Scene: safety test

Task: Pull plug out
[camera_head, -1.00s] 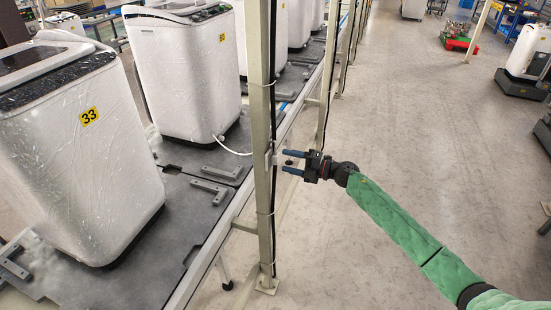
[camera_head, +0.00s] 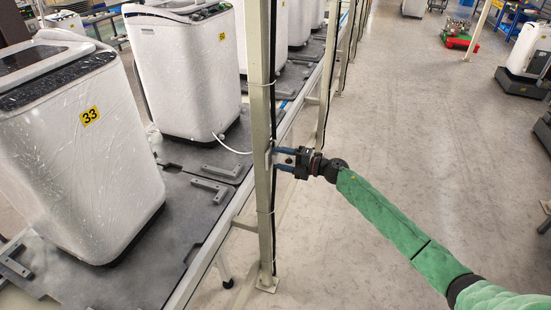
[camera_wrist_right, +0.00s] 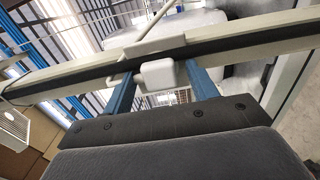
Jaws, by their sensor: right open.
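My right gripper (camera_head: 280,158) reaches the beige post (camera_head: 262,110) from the right. In the right wrist view its two blue fingers (camera_wrist_right: 160,80) are open, one on each side of a small white plug (camera_wrist_right: 158,73). I see a gap between the plug and each finger. The plug sits at a pale socket plate (camera_wrist_right: 155,48) on the post, by a dark strip. A white cord (camera_head: 232,149) runs from the second washing machine (camera_head: 180,75) towards the post; its far end is hidden behind the post. My left gripper is out of view.
A wrapped washing machine marked 33 (camera_head: 85,150) stands on the conveyor (camera_head: 205,215) at left, with more machines behind. The post and the conveyor's edge rail are close to my right gripper. The grey floor (camera_head: 410,130) to the right is largely clear.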

